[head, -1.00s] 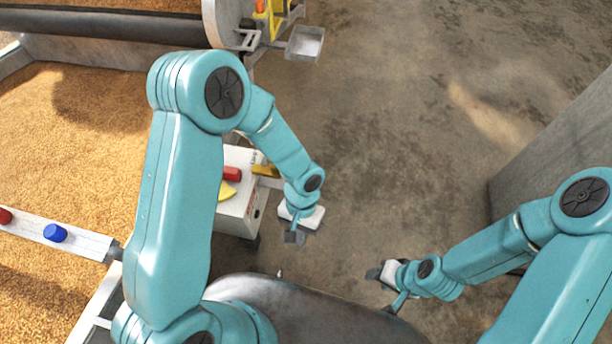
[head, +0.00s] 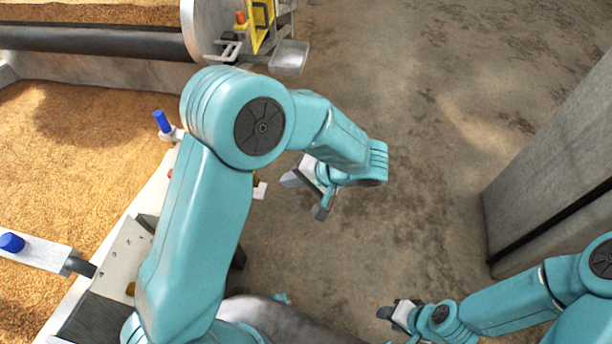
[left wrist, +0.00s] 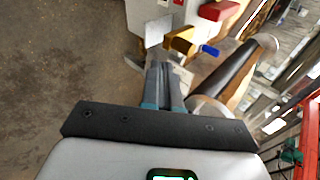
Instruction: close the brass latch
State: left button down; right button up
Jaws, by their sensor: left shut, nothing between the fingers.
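The brass latch (left wrist: 180,41) shows in the left wrist view as a gold-coloured block on a pale box, just beyond and right of my fingertips. A blue piece (left wrist: 209,50) sticks out beside it. In the head view my left arm hides most of that area, so I cannot tell the latch's position there. My left gripper (left wrist: 163,68) is shut and empty, pointing toward the latch; contact is not clear. In the head view my left gripper (head: 306,196) hangs over the floor, right of the box. My right gripper (head: 390,309) is low over the floor; its jaw state is unclear.
A wide bed of grain (head: 70,150) fills the left, with blue-handled levers (head: 162,121) along its edge. A roller (head: 90,40) and a metal tray (head: 289,57) stand at the back. A grey pillar (head: 555,180) stands right. The floor between is clear.

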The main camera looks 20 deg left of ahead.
pick_arm(q)
jog(key=a+f, duration=0.2)
jog(key=a, duration=0.4)
jog(key=shift+a+f, duration=0.35)
jog(key=shift+s, duration=0.15)
jog(key=a+b, duration=0.1)
jog(key=a, duration=0.1)
jog(key=s+a+b, duration=0.1)
jog(key=a, duration=0.1)
jog(key=a+b, duration=0.1)
jog(key=a, duration=0.2)
jog(key=shift+s+f+b, duration=0.25)
jog(key=shift+s+b, duration=0.1)
jog(key=shift+b, duration=0.05)
jog(key=shift+s+a+r, duration=0.1)
jog(key=shift+a+r, duration=0.05)
jog(key=shift+a, duration=0.25)
jog(key=shift+a+r, duration=0.1)
jog(key=shift+r, duration=0.1)
